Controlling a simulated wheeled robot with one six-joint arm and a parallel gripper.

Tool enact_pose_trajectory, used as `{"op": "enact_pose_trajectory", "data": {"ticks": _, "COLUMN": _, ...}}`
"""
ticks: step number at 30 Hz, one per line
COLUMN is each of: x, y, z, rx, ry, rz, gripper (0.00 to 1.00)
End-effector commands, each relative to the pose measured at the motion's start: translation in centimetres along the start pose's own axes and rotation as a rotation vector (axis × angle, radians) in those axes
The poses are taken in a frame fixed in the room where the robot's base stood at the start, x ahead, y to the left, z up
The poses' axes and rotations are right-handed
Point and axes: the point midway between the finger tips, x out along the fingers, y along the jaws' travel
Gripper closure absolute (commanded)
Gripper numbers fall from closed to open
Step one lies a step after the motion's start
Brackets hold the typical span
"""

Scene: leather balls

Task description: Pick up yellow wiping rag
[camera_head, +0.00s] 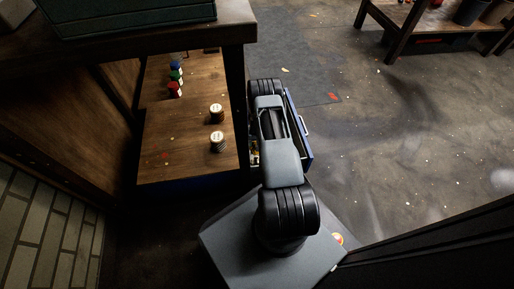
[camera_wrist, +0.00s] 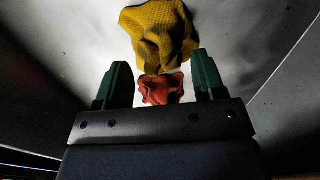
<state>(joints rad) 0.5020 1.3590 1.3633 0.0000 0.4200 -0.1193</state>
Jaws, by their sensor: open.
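The yellow wiping rag (camera_wrist: 160,32) is a crumpled cloth at the top middle of the wrist view, lying on a pale surface. My gripper (camera_wrist: 159,75) is open, with its two green fingers apart and nothing between them that I can see held. The rag lies ahead of the fingertips, roughly centred on the gap. A red crumpled cloth (camera_wrist: 161,90) shows between the fingers, just below the rag in the picture. In the head view my arm covers much of the blue drawer, and neither the rag nor my gripper can be made out there.
A blue drawer (camera_head: 304,140) stands open beside a wooden bench top (camera_head: 190,165), which carries stacks of poker chips (camera_head: 217,140). Grey walls (camera_wrist: 285,75) slope up on both sides in the wrist view. The floor (camera_head: 400,150) to the right is open.

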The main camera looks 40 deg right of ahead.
Motion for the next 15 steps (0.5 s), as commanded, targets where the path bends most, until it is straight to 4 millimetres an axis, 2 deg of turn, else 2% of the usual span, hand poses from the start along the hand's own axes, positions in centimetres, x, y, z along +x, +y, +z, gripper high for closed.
{"op": "enact_pose_trajectory", "data": {"ticks": 1, "x": 1.3, "y": -0.1, "z": 0.0, "rx": 0.000, "ry": 0.000, "rz": 0.000, "gripper": 0.37}}
{"op": "enact_pose_trajectory", "data": {"ticks": 4, "x": 2.4, "y": 0.0, "z": 0.0, "rx": 0.000, "ry": 0.000, "rz": 0.000, "gripper": 0.37}}
{"op": "enact_pose_trajectory", "data": {"ticks": 12, "x": 2.5, "y": 0.0, "z": -0.1, "rx": 0.001, "ry": 0.001, "rz": 0.001, "gripper": 0.37}}
{"op": "enact_pose_trajectory", "data": {"ticks": 15, "x": 2.5, "y": 0.0, "z": -0.1, "rx": 0.001, "ry": 0.001, "rz": 0.000, "gripper": 0.45}}
